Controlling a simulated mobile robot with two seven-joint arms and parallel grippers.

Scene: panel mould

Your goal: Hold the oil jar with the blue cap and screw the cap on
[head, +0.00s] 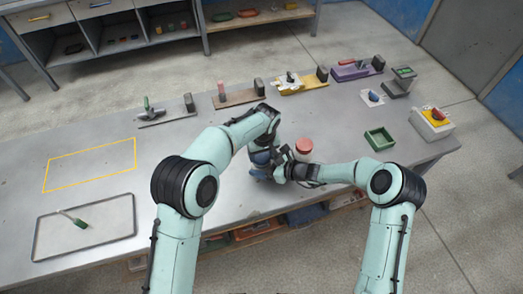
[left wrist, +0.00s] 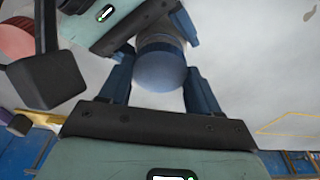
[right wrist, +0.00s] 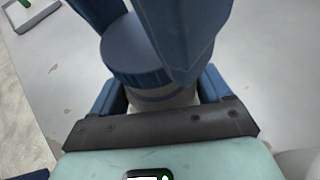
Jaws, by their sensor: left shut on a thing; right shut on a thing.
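The oil jar's blue cap (left wrist: 160,70) is round and sits between the fingers of my left gripper (left wrist: 158,84). In the right wrist view the ribbed cap (right wrist: 132,50) is on top of the pale jar (right wrist: 168,97), with my left gripper's blue fingers on either side of it. My right gripper (right wrist: 160,95) is shut on the jar body below the cap. In the head view both grippers meet near the table's front edge and mostly hide the jar. Whether the cap's thread is fully seated cannot be seen.
Several tools on boards line the back. The table's left has a yellow outline and a grey tray (head: 120,198).

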